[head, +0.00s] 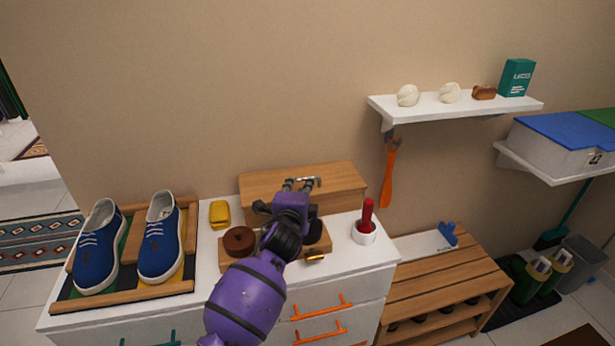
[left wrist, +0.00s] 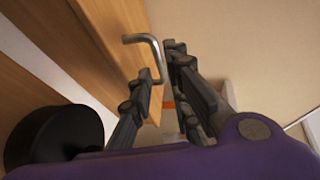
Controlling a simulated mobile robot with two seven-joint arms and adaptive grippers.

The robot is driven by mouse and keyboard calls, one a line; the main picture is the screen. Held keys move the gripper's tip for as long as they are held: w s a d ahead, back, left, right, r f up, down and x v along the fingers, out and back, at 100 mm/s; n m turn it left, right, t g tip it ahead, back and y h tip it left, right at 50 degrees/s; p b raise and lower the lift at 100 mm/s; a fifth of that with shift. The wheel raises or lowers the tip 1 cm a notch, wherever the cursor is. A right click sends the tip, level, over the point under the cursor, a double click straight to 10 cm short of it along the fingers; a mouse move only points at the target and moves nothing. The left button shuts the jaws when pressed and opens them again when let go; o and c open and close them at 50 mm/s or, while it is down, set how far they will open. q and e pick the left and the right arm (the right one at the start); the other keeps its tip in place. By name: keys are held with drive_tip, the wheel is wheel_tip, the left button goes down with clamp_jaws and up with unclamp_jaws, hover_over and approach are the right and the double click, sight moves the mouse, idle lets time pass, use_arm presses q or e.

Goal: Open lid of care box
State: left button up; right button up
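The care box (head: 335,188) is a wooden box at the back of the white dresser top, against the wall. Its lid (head: 300,172) looks closed. A metal bar handle (head: 317,181) sits on its front, and it also shows in the left wrist view (left wrist: 150,42). My left gripper (head: 299,185) is at the handle. In the left wrist view its fingers (left wrist: 160,82) are apart, with a gap between them. The handle's near end lies at the fingertips; I cannot tell whether they touch. My arm hides part of the box front. My right gripper is out of view.
Blue shoes (head: 160,240) stand on a wooden tray at the left. A yellow block (head: 220,213), a brown round tin (head: 239,241) and a red-handled item in a white cup (head: 366,225) are near my arm. A wall shelf (head: 455,106) hangs at the upper right.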

sight(304, 179)
use_arm(q)
drive_tip(key=w, duration=0.1)
drive_tip(key=w+f, duration=0.1)
drive_tip(key=w, duration=0.3)
drive_tip(key=shift+w+d+f+b, duration=0.1)
drive_tip(key=shift+d+f+b, duration=0.15)
drive_tip(key=shift+b, duration=0.15)
drive_tip(key=shift+w, duration=0.3)
drive_tip(key=shift+w+r, duration=0.15)
drive_tip(key=shift+w, duration=0.05)
clamp_jaws()
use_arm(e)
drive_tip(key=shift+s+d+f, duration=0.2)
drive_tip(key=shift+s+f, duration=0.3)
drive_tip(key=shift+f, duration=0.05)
